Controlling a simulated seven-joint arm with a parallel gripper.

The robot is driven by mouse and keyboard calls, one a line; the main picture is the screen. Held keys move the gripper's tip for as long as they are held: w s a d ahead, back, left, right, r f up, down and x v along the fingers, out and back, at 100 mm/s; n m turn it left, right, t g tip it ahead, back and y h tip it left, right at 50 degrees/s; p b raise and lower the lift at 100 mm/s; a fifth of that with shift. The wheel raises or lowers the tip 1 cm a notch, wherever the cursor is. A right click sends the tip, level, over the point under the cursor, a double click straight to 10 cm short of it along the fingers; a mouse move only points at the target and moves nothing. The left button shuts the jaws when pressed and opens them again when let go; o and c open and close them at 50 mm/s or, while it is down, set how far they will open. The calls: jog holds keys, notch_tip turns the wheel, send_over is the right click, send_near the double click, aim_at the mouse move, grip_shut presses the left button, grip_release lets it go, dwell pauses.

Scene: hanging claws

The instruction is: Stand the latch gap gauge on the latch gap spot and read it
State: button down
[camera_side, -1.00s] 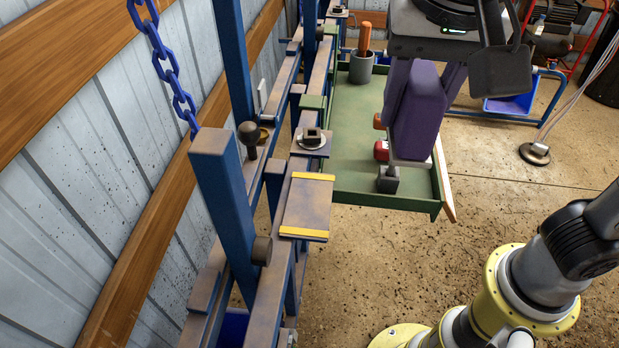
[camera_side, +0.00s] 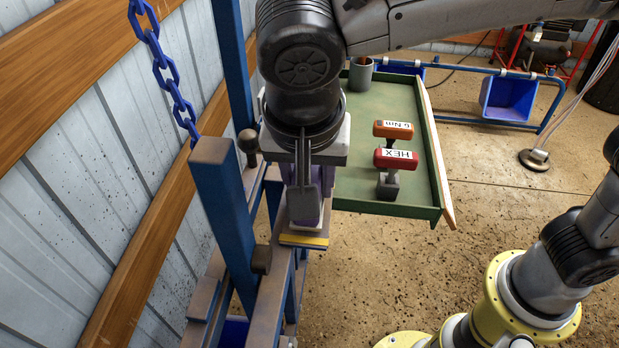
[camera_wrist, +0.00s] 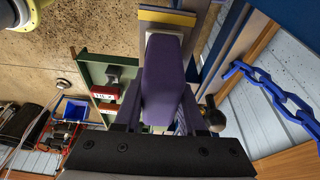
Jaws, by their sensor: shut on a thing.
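My gripper (camera_side: 306,190) points down over the blue rail and is shut on a purple block, which I take to be the latch gap gauge (camera_wrist: 164,82). In the side view only slivers of the purple block show beside the fingers. The gauge is over the rail plate with yellow end strips (camera_side: 304,241). The near strip also shows beyond the block in the wrist view (camera_wrist: 167,17). I take this plate as the latch gap spot, but no label shows. Whether the gauge's foot touches the plate is hidden, and no reading is visible.
A green tray (camera_side: 385,95) to the right holds an orange-handled tool (camera_side: 393,130), a red HEX-handled tool (camera_side: 396,158) and a grey cup (camera_side: 361,74). A blue post (camera_side: 228,215), a dark knob (camera_side: 248,140) and a hanging blue chain (camera_side: 165,70) stand close on the left.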

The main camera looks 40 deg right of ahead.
jog(key=shift+f, duration=0.15)
jog(key=shift+c, duration=2.4)
grip_release()
jog(key=shift+f, duration=0.1)
jog(key=v, duration=1.2)
jog(key=d+f+n+y, duration=0.2)
jog(key=d+n, duration=0.2)
jog(key=d, duration=1.4)
jog(key=s+d+f+n+t, duration=0.3)
jog(key=s+d+f+n, duration=0.1)
jog(key=s+d+f, duration=0.5)
jog(key=d+f, duration=0.2)
jog(key=d, duration=0.2)
jog(key=shift+s+n, duration=0.15)
jog(key=shift+n, duration=0.15)
